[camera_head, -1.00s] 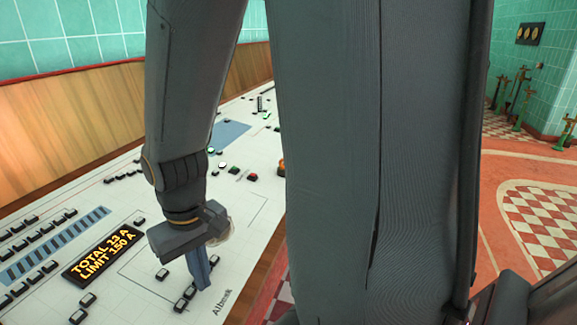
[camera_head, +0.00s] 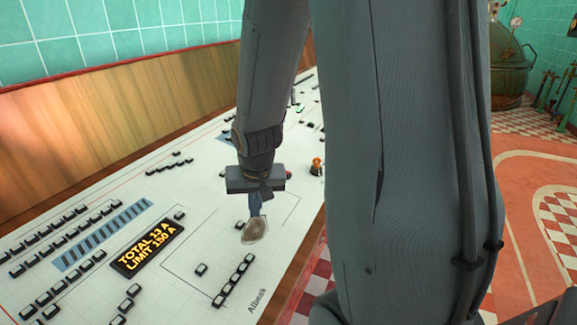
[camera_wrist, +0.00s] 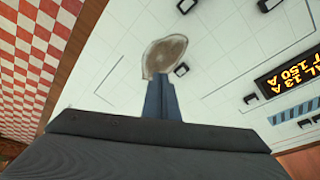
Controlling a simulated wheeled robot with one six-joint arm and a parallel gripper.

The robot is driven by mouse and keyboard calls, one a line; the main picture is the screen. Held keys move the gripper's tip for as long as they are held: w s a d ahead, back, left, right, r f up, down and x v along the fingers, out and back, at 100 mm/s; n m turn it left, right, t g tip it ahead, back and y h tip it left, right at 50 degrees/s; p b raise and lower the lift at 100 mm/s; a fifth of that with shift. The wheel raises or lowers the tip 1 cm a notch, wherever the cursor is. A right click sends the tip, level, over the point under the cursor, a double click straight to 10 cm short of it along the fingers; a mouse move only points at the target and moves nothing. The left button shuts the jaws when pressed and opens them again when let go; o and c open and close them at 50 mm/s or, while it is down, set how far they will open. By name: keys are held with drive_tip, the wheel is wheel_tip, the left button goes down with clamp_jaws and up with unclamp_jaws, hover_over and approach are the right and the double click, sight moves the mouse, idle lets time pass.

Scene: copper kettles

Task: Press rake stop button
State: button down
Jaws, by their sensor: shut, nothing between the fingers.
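My gripper (camera_head: 255,208) is shut and empty, pointing down over the white control panel (camera_head: 222,244). In the wrist view my gripper's closed fingers (camera_wrist: 162,86) end at a pale oval, stone-like object (camera_wrist: 165,56). This oval object (camera_head: 255,231) seems to lie on the panel just beyond the fingertips; I cannot tell whether they touch. Several black buttons stand around it, one of them (camera_head: 201,269) to the lower left. No label saying rake stop is legible, so I cannot tell which button it is. My arm hides part of the panel.
An amber display (camera_head: 147,247) reads total 13 A, limit 150 A. An orange knob (camera_head: 317,166) stands near the panel's right edge. A wooden backboard (camera_head: 120,110) runs along the far side. Red and white checkered floor (camera_head: 318,277) lies to the right.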

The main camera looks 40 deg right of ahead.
drive_tip(key=w+d+r+m+t+p, duration=0.2)
drive_tip(key=w+d+m+p, duration=0.1)
drive_tip(key=d, duration=0.4)
drive_tip(key=w+d+r+m+t+h+p, duration=0.1)
drive_tip(key=w+d+r+m+t+p, duration=0.1)
drive_tip(key=w+d, duration=0.3)
drive_tip(key=w+d+r+m+t+h+p, duration=0.1)
drive_tip(key=w+d+r+m+t+p, duration=0.1)
drive_tip(key=d, duration=0.8)
drive_tip(key=w+r+m+p, duration=0.1)
drive_tip(key=w+m, duration=0.1)
drive_tip(key=shift+w+r+m+t+p, duration=0.2)
drive_tip(key=shift+w+m+t+p, duration=0.1)
drive_tip(key=shift+t, duration=0.1)
drive_tip(key=shift+f, duration=0.1)
drive_tip(key=f+b, duration=0.4)
drive_tip(key=w+f+b, duration=0.1)
drive_tip(key=f+b, duration=0.2)
drive_tip(key=shift+w+a, duration=0.1)
drive_tip(key=shift+a, duration=0.25)
drive_tip(key=shift+w+a+f+b, duration=0.15)
drive_tip(key=shift+f+b, duration=0.2)
drive_tip(key=shift+f, duration=0.35)
drive_tip(key=shift+f, duration=0.15)
drive_tip(key=shift+w+f, duration=0.1)
drive_tip(key=shift+f, duration=0.15)
